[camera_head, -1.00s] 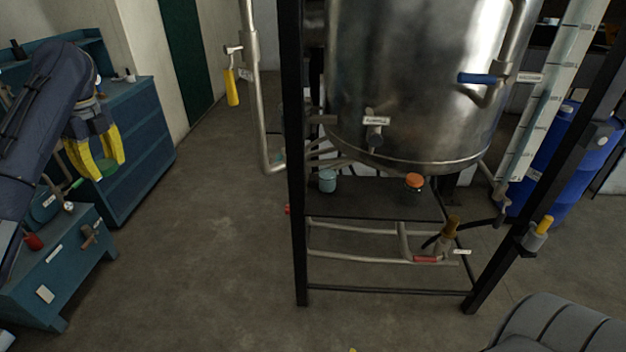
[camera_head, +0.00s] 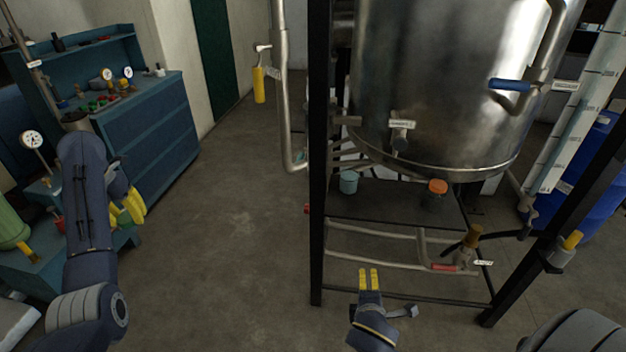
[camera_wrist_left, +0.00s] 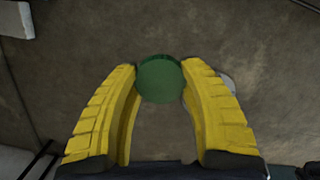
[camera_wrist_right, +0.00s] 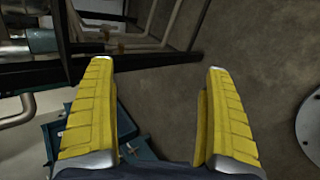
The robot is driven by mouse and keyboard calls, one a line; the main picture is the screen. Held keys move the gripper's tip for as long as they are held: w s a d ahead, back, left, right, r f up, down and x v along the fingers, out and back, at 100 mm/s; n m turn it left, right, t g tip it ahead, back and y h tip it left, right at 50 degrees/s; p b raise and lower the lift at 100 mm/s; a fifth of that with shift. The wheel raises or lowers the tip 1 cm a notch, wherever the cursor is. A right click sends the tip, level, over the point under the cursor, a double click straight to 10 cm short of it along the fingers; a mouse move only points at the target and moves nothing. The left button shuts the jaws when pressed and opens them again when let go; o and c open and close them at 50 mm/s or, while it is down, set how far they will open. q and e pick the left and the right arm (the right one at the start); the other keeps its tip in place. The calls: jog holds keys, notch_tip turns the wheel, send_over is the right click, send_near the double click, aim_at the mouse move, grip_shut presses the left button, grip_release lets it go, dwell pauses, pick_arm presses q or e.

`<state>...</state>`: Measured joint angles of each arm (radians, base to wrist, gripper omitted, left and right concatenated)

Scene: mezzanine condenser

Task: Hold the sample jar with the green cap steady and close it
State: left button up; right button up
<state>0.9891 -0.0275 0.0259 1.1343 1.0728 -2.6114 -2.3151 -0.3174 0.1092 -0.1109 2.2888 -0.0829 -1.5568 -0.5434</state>
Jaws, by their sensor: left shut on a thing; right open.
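My left gripper (camera_head: 130,207) is at the left of the head view, beside the blue cabinet. Its yellow fingers are shut on a round green cap, which shows between the fingertips in the left wrist view (camera_wrist_left: 160,80). Any jar body under the cap is hidden, so I cannot tell whether the cap sits on a jar. My right gripper (camera_head: 368,279) is low in the middle of the head view, in front of the tank frame. It is open and empty, with its fingers wide apart in the right wrist view (camera_wrist_right: 160,115).
A jar with an orange cap (camera_head: 437,187) and a pale blue jar (camera_head: 348,182) stand on the dark shelf (camera_head: 395,210) under the steel tank (camera_head: 440,80). Black frame posts and pipes surround it. The floor (camera_head: 235,230) between the cabinet (camera_head: 155,130) and frame is clear.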

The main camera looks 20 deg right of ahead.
jog(key=w+d+r+n+h, duration=0.1)
jog(key=w+r+n, duration=0.15)
jog(key=w, duration=0.25)
jog(key=w+d+r+n+t, duration=0.1)
jog(key=w+r+n, duration=0.15)
jog(key=w, duration=0.35)
jog(key=w+d+r+n+h, duration=0.1)
jog(key=w+r+n, duration=0.15)
jog(key=w, duration=0.25)
jog(key=n+h, duration=0.2)
jog(key=n, duration=0.5)
send_near(348, 180)
jog(key=d, duration=0.1)
jog(key=shift+w+d+f+t, duration=0.15)
jog(key=shift+w+f+t, duration=0.15)
jog(key=shift+t, duration=0.1)
jog(key=shift+m, duration=0.25)
jog(key=shift+x, duration=3.4)
jog(key=shift+f, duration=0.1)
jog(key=shift+x, duration=2.55)
jog(key=shift+w, duration=0.15)
